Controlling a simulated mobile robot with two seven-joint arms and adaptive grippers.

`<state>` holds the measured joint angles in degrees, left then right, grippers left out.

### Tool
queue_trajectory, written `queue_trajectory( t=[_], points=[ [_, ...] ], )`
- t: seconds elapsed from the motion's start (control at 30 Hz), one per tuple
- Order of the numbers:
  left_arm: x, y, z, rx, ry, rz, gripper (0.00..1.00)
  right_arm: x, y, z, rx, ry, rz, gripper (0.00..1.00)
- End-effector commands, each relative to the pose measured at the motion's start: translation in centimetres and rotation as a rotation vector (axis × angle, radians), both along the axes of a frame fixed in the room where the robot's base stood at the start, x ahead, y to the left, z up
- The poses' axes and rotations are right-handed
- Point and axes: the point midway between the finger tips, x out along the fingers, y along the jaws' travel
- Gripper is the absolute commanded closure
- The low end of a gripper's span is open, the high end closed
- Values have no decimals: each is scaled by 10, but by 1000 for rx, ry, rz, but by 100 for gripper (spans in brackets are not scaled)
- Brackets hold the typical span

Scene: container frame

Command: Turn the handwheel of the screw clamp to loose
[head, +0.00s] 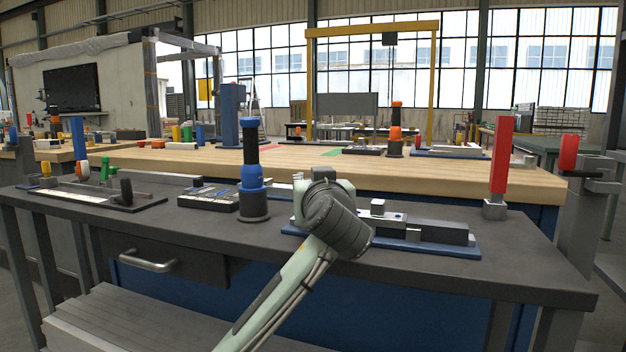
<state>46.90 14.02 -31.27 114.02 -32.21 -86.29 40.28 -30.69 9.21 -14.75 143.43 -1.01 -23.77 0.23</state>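A low dark clamp fixture (85,194) lies at the left end of the grey workbench. A black round wheel (125,192) stands upright at its right end and looks like the handwheel. I cannot tell from here how far the screw is turned. One of my arms rises from the bottom centre to a dark joint in front of the bench. Neither of my gripper's fingers shows clearly, and nothing of mine touches the black wheel.
A blue and black column (253,180) stands mid-bench, beside a small dark block (208,197). A blue-based vise-like fixture (440,234) lies right of my arm, partly hidden by it. A red upright handle (501,155) stands at the right. The front right bench top is clear.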

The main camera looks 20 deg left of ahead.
Motion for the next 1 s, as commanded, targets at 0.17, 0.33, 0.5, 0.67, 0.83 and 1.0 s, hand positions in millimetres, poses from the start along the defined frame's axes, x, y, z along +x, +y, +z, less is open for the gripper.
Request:
queue_trajectory(
  t=[0.17,0.33,0.5,0.67,0.83,1.0],
  points=[
    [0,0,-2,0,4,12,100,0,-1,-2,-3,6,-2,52],
    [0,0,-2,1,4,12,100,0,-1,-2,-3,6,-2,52],
    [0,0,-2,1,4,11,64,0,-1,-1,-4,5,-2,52],
    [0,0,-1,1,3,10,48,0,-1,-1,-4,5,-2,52],
    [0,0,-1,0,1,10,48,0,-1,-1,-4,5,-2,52],
    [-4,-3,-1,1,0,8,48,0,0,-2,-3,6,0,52]
  ],
)
